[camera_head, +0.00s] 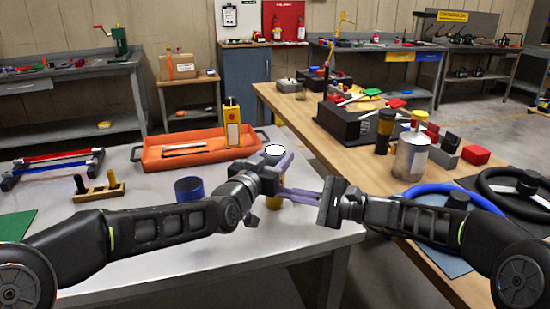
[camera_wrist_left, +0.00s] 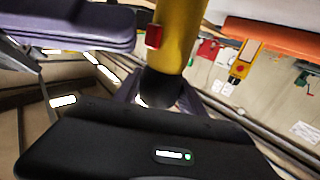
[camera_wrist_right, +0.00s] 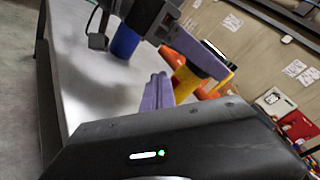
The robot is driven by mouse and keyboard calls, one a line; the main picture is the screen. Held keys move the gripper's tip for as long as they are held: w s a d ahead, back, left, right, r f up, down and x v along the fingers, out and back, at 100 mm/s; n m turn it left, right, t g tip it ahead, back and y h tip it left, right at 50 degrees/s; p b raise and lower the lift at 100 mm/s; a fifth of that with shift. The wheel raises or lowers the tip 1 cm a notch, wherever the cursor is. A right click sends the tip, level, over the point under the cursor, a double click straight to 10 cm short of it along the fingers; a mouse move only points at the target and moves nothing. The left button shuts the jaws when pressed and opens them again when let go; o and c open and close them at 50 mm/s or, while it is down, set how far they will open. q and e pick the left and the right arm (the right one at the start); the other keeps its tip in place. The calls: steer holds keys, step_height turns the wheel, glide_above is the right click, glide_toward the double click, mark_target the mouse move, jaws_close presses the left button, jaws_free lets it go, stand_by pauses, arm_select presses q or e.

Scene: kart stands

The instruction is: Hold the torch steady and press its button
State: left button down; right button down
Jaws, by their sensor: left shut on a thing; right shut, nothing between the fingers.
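The torch is a yellow tube with a red button (camera_wrist_left: 154,37) on its side and a dark end. Its yellow body (camera_wrist_left: 178,40) fills the top of the left wrist view. My left gripper (camera_head: 284,160) is shut on the torch and holds it above the grey table, roughly upright. In the head view the white round face (camera_head: 275,150) of the torch shows above the fingers, and a bit of yellow below. My right gripper (camera_head: 288,194) is shut and empty. Its purple fingers (camera_wrist_left: 125,28) point at the button side, with the tips close to the red button; contact cannot be told.
An orange tray (camera_head: 160,160) lies behind on the grey table, with a yellow box (camera_head: 232,125) with a red button at its edge. A blue cup (camera_head: 188,189) and a wooden peg stand (camera_head: 98,192) are at the left. The wooden bench at right holds a metal can (camera_head: 411,157) and a steering wheel.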

steer(key=shift+s+d, duration=0.3)
steer(key=shift+s, duration=0.55)
steer(key=shift+s+d, duration=0.3)
steer(key=shift+s, duration=0.6)
steer(key=shift+s+d, duration=0.3)
steer(key=shift+s, duration=0.55)
arm_select(q)
steer(key=c, duration=0.6)
jaws_free()
steer(key=v, duration=1.2)
